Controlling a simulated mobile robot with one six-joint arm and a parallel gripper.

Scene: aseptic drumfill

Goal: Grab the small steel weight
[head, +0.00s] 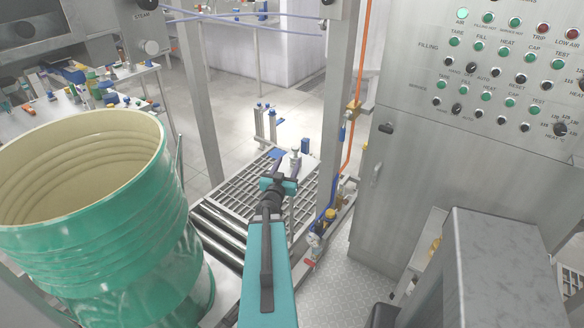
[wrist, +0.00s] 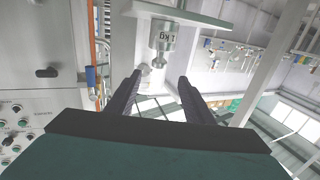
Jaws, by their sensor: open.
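The small steel weight (wrist: 163,40) shows in the wrist view as a silver cylinder with a narrower neck and an upside-down "1 kg" mark. Its base is against a pale plate (wrist: 185,14) at the top of that picture. My gripper (wrist: 159,78) is open, with its two dark fingers spread and empty. The weight appears beyond the fingertips, roughly in line with the gap, not between them. In the head view my gripper (head: 281,177) is over the grating, and a small silver thing (head: 295,160) just beyond it seems to be the weight.
A large open green drum (head: 95,230) stands at the left. Rollers (head: 222,232) and a metal grating (head: 235,190) lie below my arm. A steel post (head: 200,95), an orange pipe (head: 356,80) with valves and a control cabinet (head: 415,190) flank the space. A cluttered table (head: 70,110) is at back left.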

